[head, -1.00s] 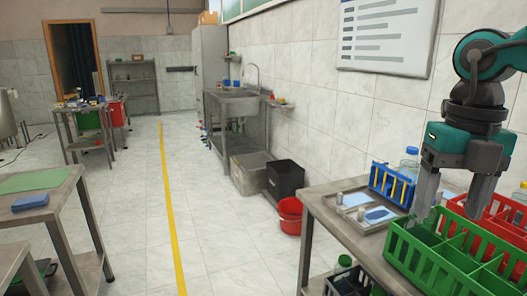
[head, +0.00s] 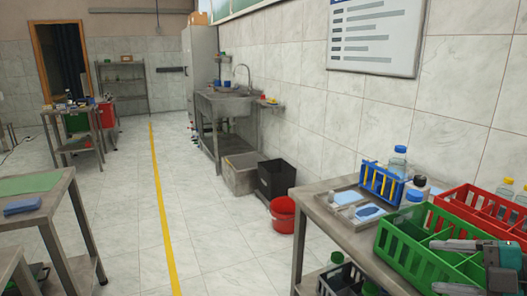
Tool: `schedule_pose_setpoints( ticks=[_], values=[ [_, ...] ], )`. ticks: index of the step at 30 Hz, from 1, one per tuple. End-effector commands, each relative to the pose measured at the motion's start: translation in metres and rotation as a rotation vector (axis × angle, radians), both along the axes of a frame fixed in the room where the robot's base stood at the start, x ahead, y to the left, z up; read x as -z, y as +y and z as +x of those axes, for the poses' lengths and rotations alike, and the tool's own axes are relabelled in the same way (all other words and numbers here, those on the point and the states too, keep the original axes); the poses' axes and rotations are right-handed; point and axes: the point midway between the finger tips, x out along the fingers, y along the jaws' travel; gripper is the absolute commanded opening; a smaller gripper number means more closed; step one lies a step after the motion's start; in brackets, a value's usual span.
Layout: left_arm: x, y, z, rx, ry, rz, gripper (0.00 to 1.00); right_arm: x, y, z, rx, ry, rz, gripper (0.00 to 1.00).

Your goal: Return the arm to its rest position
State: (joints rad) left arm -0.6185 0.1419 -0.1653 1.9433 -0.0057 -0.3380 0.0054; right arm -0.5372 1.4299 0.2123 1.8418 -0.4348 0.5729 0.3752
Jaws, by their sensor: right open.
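My right gripper (head: 435,266) is at the lower right edge of the head view. Its two fingers point left and are spread apart, with nothing between them. It shows in front of the right part of the green crate (head: 397,254); I cannot tell whether they touch. The rest of my right arm is out of view. My left gripper is not in view.
The metal table (head: 322,212) holds the green crate, a red crate (head: 462,205) with bottles, a blue rack (head: 379,184) and a grey tray (head: 340,203). A dark crate (head: 342,281) is below. A red bucket (head: 282,215) stands on the floor. The aisle is clear.

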Motion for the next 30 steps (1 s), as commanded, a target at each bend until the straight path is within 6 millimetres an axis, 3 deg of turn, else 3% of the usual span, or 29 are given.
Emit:
schedule_pose_setpoints(
  ticks=[7,13,17,21,27,30],
  values=[
    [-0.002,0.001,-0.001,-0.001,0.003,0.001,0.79,0.082,-0.009,-0.023,0.403,0.073,0.312,0.69],
    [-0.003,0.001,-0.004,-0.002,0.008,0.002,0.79,0.154,0.012,-0.053,0.705,0.218,0.514,0.69],
    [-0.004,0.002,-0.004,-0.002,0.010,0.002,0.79,0.197,0.045,-0.077,0.875,0.354,0.631,0.69],
    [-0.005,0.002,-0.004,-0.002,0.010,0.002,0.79,0.232,0.093,-0.102,1.017,0.523,0.739,0.69],
    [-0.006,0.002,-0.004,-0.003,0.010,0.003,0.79,0.253,0.150,-0.122,1.115,0.706,0.833,0.69],
    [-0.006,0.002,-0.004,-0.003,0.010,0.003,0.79,0.256,0.163,-0.126,1.131,0.749,0.852,0.69]
  ],
)
